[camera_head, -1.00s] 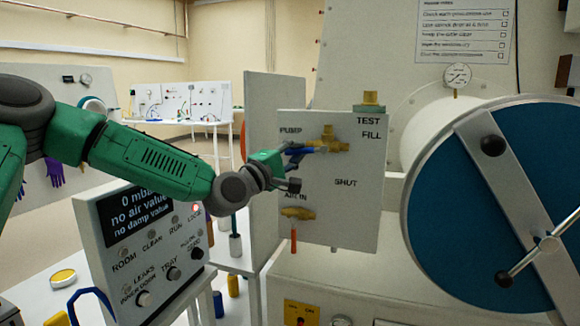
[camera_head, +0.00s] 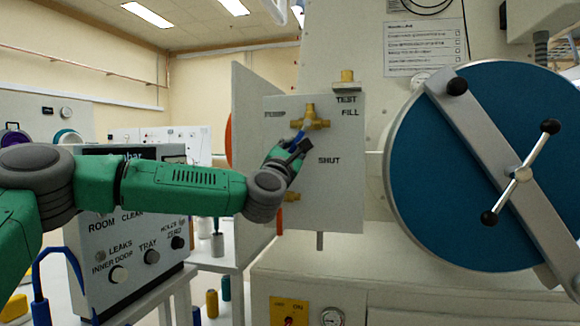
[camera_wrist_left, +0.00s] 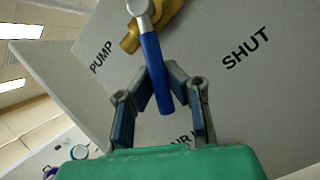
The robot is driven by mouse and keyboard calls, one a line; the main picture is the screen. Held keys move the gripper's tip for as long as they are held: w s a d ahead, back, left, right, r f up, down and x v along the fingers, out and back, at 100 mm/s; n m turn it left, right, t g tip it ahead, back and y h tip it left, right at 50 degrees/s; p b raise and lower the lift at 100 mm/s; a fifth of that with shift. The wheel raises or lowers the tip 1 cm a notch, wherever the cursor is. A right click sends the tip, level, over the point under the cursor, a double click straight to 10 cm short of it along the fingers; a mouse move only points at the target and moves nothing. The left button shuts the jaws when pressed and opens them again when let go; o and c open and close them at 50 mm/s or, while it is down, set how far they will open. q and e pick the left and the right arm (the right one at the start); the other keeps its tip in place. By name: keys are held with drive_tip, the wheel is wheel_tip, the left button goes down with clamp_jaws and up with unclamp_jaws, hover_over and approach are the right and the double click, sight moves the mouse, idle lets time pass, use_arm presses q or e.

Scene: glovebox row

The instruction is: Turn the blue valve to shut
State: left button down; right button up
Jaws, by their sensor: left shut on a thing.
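The blue valve has a brass body (camera_head: 311,123) on the upper part of the pale panel (camera_head: 340,205), with a blue lever (camera_head: 301,134). The lever slants down and left from the body in the head view. In the left wrist view the blue lever (camera_wrist_left: 151,62) hangs from a pale pivot between PUMP and SHUT. My left gripper (camera_head: 294,149) is shut on the lever's lower part; in the wrist view its fingers (camera_wrist_left: 163,82) close around it. The SHUT label (camera_head: 329,160) is right of the gripper. My right gripper is out of view.
A second brass valve (camera_head: 292,197) sits lower on the panel, partly behind my left arm. A big round blue door (camera_head: 480,130) with a bar and handle stands right. A grey control box (camera_head: 120,235) stands left. A brass fitting (camera_head: 347,76) tops the panel.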

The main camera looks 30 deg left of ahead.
use_arm(q)
drive_tip(key=shift+w+d+f+n+g+y+b, duration=0.15)
drive_tip(key=shift+d+f+n+g+y+b, duration=0.35)
drive_tip(key=shift+n+y+b, duration=0.85)
drive_tip(key=shift+w+d+f+n+g+y+b, duration=0.15)
drive_tip(key=shift+d+n+g+y+b, duration=0.4)
drive_tip(key=shift+n, duration=1.35)
drive_tip(key=shift+w+d+f+n+g+y+b, duration=0.2)
drive_tip(key=shift+d+n+y+b, duration=0.5)
drive_tip(key=shift+n+b, duration=0.85)
drive_tip(key=c, duration=1.6)
unclamp_jaws()
drive_tip(key=shift+s, duration=0.2)
drive_tip(key=shift+o, duration=0.2)
drive_tip(key=shift+a+r+n, duration=0.15)
drive_tip(key=shift+r+n, duration=0.05)
drive_tip(key=shift+n, duration=0.1)
drive_tip(key=shift+s, duration=0.1)
drive_tip(key=v, duration=1.1)
drive_tip(key=shift+s+f, duration=0.2)
drive_tip(key=shift+f, duration=0.25)
